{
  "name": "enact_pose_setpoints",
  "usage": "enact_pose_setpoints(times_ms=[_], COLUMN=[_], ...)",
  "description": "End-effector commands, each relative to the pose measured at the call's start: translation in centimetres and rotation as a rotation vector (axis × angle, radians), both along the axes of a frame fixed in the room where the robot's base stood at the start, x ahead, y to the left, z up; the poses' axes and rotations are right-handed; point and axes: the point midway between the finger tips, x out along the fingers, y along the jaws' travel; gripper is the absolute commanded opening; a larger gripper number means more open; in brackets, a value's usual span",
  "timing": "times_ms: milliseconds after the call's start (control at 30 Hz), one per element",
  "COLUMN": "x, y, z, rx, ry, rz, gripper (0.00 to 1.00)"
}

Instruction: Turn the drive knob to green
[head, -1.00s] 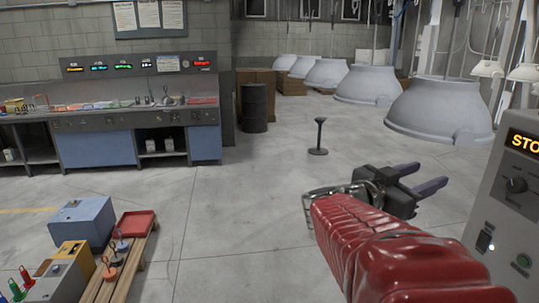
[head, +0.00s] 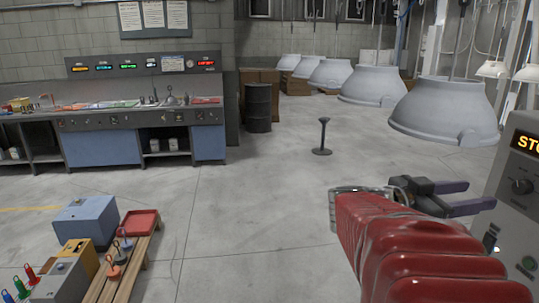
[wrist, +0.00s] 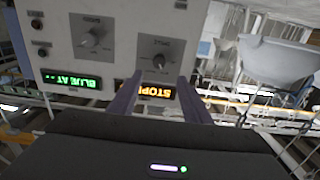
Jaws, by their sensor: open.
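A grey control cabinet (head: 513,235) stands at the right edge in the head view, with a dark knob (head: 522,186) below an orange display partly reading "STO". The wrist view shows the panel upside down. One knob (wrist: 160,62) sits by the orange stop display (wrist: 156,92); another knob (wrist: 92,38) sits near a green display (wrist: 70,81) reading "BLUE AT". The knob labels are too small to read surely. My gripper (head: 482,195) is open and empty, its two fingers pointing at the panel. In the wrist view, the fingers (wrist: 159,80) frame the orange display, apart from both knobs.
Large pale hoods (head: 445,108) hang just beyond the cabinet. A black stand (head: 322,136) and a dark drum (head: 257,108) stand on the floor. A low wooden bench (head: 142,262) is at front left.

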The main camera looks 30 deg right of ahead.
Motion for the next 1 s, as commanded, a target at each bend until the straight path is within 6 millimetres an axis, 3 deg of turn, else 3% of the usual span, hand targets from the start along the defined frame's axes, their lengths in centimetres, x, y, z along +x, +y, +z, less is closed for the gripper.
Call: enact_pose_setpoints(times_ms=[1000], x=[-4.5], y=[-10.4], z=[0.0], rx=[0.000], ry=[0.001], rz=[0.000], gripper=[0.44])
